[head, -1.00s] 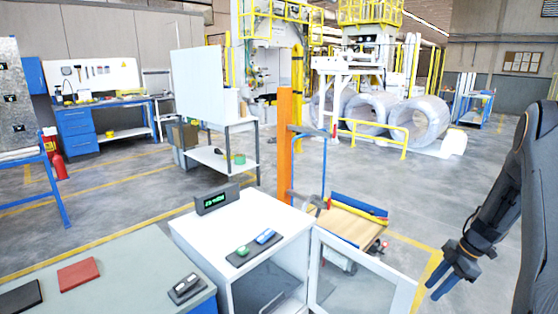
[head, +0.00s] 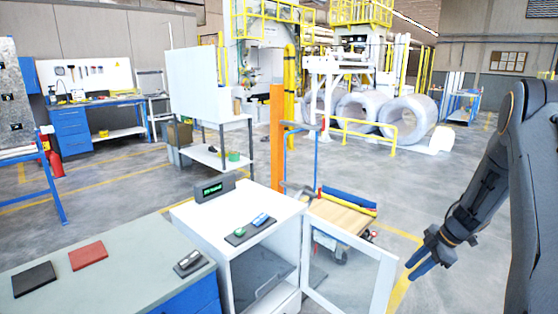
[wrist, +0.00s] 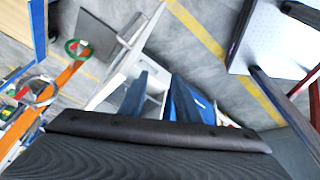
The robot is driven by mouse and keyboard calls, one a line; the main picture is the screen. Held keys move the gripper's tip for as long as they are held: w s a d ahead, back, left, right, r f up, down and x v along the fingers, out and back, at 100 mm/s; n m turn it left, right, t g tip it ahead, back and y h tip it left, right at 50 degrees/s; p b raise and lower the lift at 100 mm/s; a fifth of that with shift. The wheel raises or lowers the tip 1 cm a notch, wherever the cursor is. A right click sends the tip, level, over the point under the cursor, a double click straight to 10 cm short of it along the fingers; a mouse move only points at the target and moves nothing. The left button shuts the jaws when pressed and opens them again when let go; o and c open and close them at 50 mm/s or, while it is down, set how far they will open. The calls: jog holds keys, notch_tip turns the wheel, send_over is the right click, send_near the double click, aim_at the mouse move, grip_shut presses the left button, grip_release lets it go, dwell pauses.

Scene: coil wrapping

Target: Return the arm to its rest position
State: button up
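My arm hangs down at the right side of the head view, bent at the elbow. My gripper (head: 410,271) points down and to the left over open floor, to the right of the white cabinet's open door. Its two blue fingers are a little apart with nothing held between them. The wrist view also shows the fingers of my gripper (wrist: 163,100) apart, with a gap between them.
A white cabinet (head: 201,222) with an open glazed door (head: 345,268) stands at the front centre. A grey-green table (head: 120,255) is at front left. A wooden-decked trolley (head: 335,219) stands behind the door. Floor around my gripper is clear.

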jog(key=w+a+r+m+t+h+b, duration=0.45)
jog(key=w+a+r+m, duration=0.25)
jog(key=a+r, duration=0.3)
jog(key=s+a+m+g+b, duration=0.1)
jog(key=s+a, duration=0.4)
jog(key=s, duration=0.6)
jog(key=s+a+f+m+g+b, duration=0.1)
jog(key=s+a+m+g+b, duration=0.1)
jog(key=s, duration=0.9)
jog(key=s+a+f+m+g+b, duration=0.1)
jog(key=s+a+m+g, duration=0.2)
jog(key=s+a+m, duration=0.3)
jog(key=s+a, duration=0.1)
jog(key=s, duration=0.4)
jog(key=shift+a+f+g+b, duration=0.15)
jog(key=shift+a+g+b, duration=0.15)
jog(key=shift+a+g, duration=0.05)
jog(key=shift+d, duration=0.1)
